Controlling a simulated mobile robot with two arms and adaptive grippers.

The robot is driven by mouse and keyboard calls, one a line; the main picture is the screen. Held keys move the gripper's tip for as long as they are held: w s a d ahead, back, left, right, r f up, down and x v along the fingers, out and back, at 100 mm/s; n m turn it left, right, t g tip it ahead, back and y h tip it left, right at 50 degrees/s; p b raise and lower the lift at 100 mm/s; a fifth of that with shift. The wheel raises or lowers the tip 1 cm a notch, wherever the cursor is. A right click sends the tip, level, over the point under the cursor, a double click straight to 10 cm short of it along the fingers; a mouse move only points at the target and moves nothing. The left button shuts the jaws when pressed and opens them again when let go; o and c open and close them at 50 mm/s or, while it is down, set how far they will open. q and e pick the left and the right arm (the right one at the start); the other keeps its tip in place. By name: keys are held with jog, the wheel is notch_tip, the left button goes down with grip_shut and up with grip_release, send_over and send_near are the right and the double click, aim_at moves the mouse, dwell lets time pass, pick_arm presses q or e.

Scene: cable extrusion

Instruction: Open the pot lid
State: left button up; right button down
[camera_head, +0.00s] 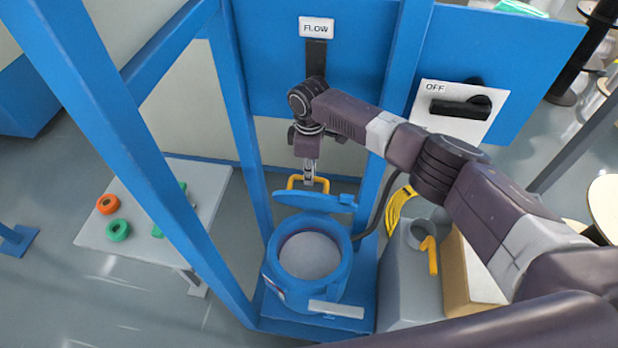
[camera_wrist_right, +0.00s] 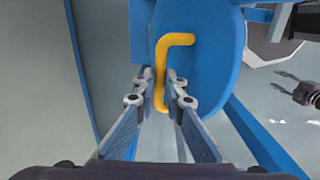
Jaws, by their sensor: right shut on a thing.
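The blue pot (camera_head: 275,268) stands on a blue base inside the blue frame. Its round mouth is uncovered and shows a pale grey inside. The blue lid (camera_head: 318,202) is tilted up at the pot's far side and appears nearly edge-on. My right gripper (camera_head: 310,181) is shut on the lid's yellow handle (camera_head: 291,182). In the right wrist view the handle (camera_wrist_right: 161,75) runs between the fingers (camera_wrist_right: 161,95), with the lid (camera_wrist_right: 213,70) behind it. My left gripper (camera_wrist_right: 283,80) shows small at that view's right edge, with its fingers apart and empty.
A grey container with a yellow handle (camera_head: 432,255) and a cardboard box (camera_head: 465,275) stand right of the pot. Blue frame posts (camera_head: 245,130) rise close by. A low table (camera_head: 97,225) with orange and green rings is at left. A FLOW lever (camera_head: 316,60) hangs above.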

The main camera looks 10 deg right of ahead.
jog(key=c, duration=2)
grip_release()
jog(key=shift+w+f, duration=0.1)
jog(key=shift+f, duration=0.05)
notch_tip(320, 180, up, 12)
